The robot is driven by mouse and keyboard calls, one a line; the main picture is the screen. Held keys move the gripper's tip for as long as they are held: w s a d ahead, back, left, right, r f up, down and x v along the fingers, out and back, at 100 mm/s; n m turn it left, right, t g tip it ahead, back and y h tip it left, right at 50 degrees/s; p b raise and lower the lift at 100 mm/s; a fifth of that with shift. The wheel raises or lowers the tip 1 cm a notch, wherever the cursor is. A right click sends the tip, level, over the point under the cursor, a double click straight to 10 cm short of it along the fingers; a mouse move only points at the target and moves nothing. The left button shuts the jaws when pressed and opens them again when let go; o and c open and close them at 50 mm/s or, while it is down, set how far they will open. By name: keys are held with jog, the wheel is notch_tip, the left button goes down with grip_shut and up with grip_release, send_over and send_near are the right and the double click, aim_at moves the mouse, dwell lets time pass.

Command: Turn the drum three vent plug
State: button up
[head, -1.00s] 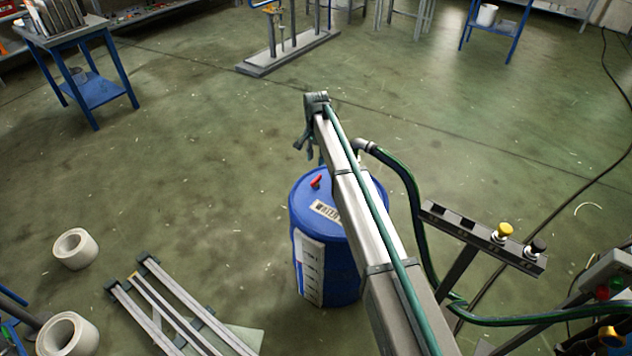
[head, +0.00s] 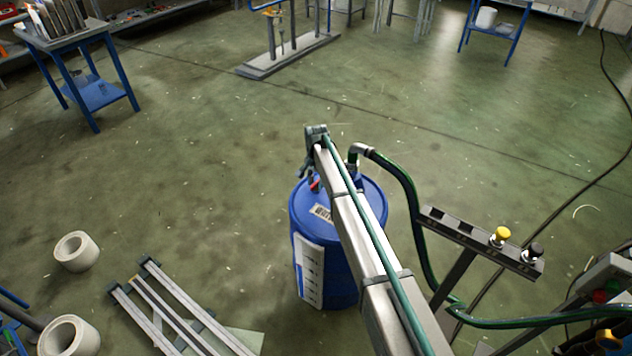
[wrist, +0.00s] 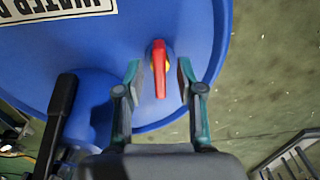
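The blue drum (head: 325,265) stands upright on the floor, with a white label on its side and another on its lid. The vent plug (wrist: 160,68) is a red handle with a bit of yellow at its base, on the drum lid near the rim. In the head view the red plug (head: 314,184) shows just below my gripper, partly covered by it. My gripper (wrist: 158,75) is open, one finger on each side of the red handle, with gaps visible on both sides. In the head view my gripper (head: 305,172) is partly hidden by my arm.
A hose with a grey elbow fitting (head: 362,151) comes down to the lid behind my arm. A black bar (wrist: 57,125) lies left of my gripper in the wrist view. A stand with yellow and black knobs (head: 480,240) is at right.

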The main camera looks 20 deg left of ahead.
grip_shut()
jog(key=shift+n, duration=0.4)
jog(key=n, duration=0.3)
jog(key=shift+n, duration=0.4)
jog(key=n, duration=0.5)
jog(key=shift+b, duration=0.3)
jog(key=n, duration=0.6)
jog(key=shift+n, duration=0.3)
jog(key=n, duration=0.5)
jog(key=shift+n, duration=0.4)
